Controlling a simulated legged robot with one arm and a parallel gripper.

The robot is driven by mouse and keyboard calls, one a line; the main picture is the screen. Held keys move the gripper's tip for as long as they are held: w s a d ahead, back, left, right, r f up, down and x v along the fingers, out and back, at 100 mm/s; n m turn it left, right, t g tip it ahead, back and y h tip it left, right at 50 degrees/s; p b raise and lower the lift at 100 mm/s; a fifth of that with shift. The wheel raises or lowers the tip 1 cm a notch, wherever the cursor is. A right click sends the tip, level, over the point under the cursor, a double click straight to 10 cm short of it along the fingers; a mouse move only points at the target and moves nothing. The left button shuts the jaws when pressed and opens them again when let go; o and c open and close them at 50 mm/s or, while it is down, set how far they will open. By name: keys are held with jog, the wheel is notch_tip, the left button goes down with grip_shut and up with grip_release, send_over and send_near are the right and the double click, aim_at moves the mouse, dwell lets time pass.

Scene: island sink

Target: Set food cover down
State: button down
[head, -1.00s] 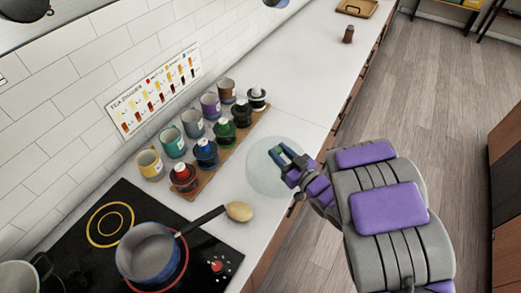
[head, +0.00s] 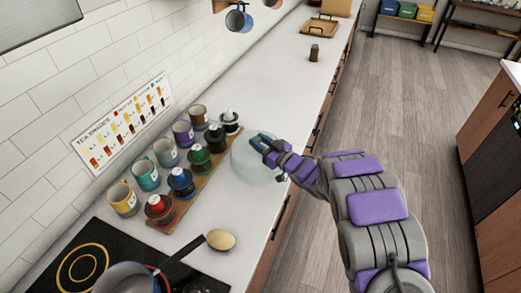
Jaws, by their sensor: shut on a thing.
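The food cover (head: 252,168) is a pale, see-through dome. It is over the white counter, right of the wooden board with tea canisters. My gripper (head: 262,143) is shut on the top of the cover. My arm reaches in from the lower right. I cannot tell whether the cover's rim touches the counter.
Coloured canisters (head: 181,183) and mugs (head: 123,199) stand in rows beside the cover, on and behind a wooden board (head: 190,200). A pot (head: 125,279) and a wooden spoon (head: 221,240) are nearer. The counter (head: 277,95) beyond the cover is mostly clear up to a brown shaker (head: 314,53).

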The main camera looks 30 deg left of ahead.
jog(key=shift+a+f, duration=0.25)
jog(key=shift+d+f+b, duration=0.2)
jog(key=shift+f+b, duration=0.3)
jog(key=shift+f, duration=1.05)
jog(key=c, duration=1.2)
grip_release()
jog(key=shift+f, duration=0.1)
jog(key=o, duration=0.4)
jog(key=shift+a+f, duration=0.1)
jog(key=shift+a, duration=0.25)
jog(key=shift+d, duration=0.1)
jog(key=shift+d, duration=0.15)
jog(key=v, duration=0.4)
jog(key=p+v, duration=0.1)
jog(key=v, duration=0.2)
jog(key=p+v, duration=0.1)
jog(key=v, duration=0.3)
jog(key=shift+s+d+r, duration=0.15)
jog(key=shift+d+r, duration=0.1)
jog(key=shift+d, duration=0.1)
